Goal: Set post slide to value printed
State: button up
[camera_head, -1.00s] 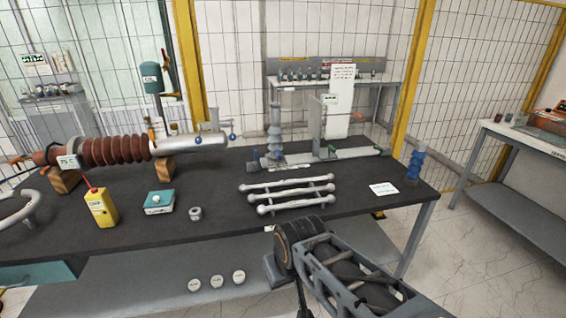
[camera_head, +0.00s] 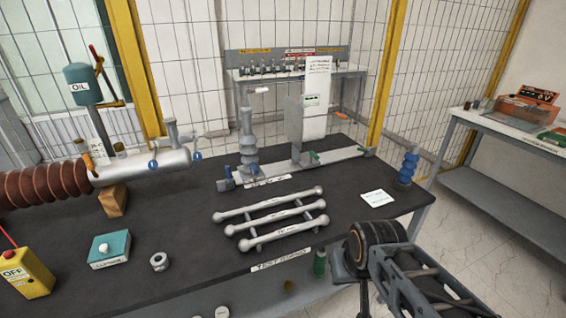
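The post slide is a grey rail (camera_head: 338,158) on the dark workbench, with a grey upright post carriage (camera_head: 296,125) standing on it. A small green part (camera_head: 314,157) shows at the carriage's foot. A grey ribbed insulator post (camera_head: 247,145) stands at the rail's left end. A printed white sheet (camera_head: 317,85) shows behind the carriage; its text is too small to read. A white card (camera_head: 377,198) lies on the bench at right, also unreadable. My arm shows at lower right, beyond the bench's front edge; my gripper's fingers cannot be made out.
Three grey bars on a rack (camera_head: 270,214) lie in front of the rail. A blue ribbed insulator (camera_head: 407,168) stands at the bench's right.

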aim_at(251, 171)
jog(key=u, duration=0.2)
jog(key=i, duration=0.85)
jog(key=u, duration=0.8)
